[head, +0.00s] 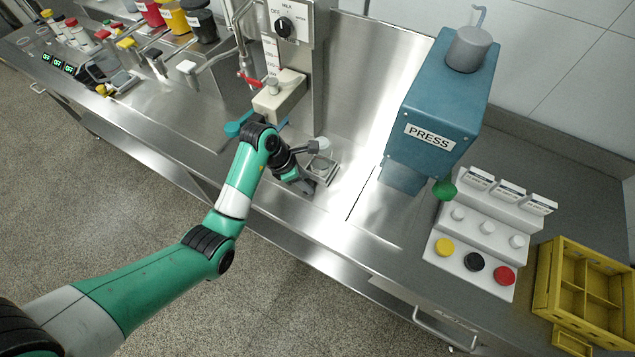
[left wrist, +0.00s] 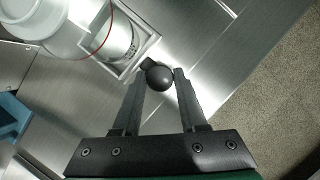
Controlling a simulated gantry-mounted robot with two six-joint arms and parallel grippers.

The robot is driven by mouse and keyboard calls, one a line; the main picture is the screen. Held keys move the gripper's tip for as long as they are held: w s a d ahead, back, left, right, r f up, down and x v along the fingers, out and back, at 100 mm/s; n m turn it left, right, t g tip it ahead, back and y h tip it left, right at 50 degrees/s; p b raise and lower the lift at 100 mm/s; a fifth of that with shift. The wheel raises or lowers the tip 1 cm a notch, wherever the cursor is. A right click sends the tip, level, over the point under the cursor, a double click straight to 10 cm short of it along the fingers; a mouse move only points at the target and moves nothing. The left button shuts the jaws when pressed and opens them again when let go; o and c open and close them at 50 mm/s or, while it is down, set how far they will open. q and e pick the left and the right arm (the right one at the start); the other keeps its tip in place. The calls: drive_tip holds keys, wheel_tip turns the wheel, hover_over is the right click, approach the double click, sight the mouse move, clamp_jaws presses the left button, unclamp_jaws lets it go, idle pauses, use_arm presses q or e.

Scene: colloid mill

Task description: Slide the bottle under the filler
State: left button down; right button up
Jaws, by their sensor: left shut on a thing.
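In the head view the bottle (head: 323,145) is small and partly hidden by my left gripper. The filler (head: 280,97) is a pale block on a steel column, to the left of the bottle in the head view. My left gripper (head: 309,167) is low beside the holder. In the left wrist view its fingers (left wrist: 160,92) are shut on a round black knob (left wrist: 159,77) at the holder's side. My right gripper is out of view.
A blue press (head: 440,100) stands to the right. Beyond it are a white stepped rack (head: 480,240) with coloured caps and a yellow crate (head: 585,290). Canisters (head: 175,18) and small bottles stand on the far left. The counter between holder and press is clear.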

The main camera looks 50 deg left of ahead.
use_arm(q)
drive_tip(key=a, duration=0.1)
drive_tip(key=s+a+p, duration=0.1)
drive_tip(key=a, duration=0.2)
drive_tip(key=shift+s+a, duration=0.3)
drive_tip(key=shift+a, duration=0.1)
drive_tip(key=c, duration=0.7)
unclamp_jaws()
drive_tip(key=shift+c, duration=0.2)
drive_tip(key=shift+d, duration=0.1)
drive_tip(key=p+v, duration=0.4)
drive_tip(key=v, duration=0.7)
drive_tip(key=shift+r+p, duration=0.3)
drive_tip(key=shift+p, duration=0.1)
drive_tip(key=shift+o, duration=0.2)
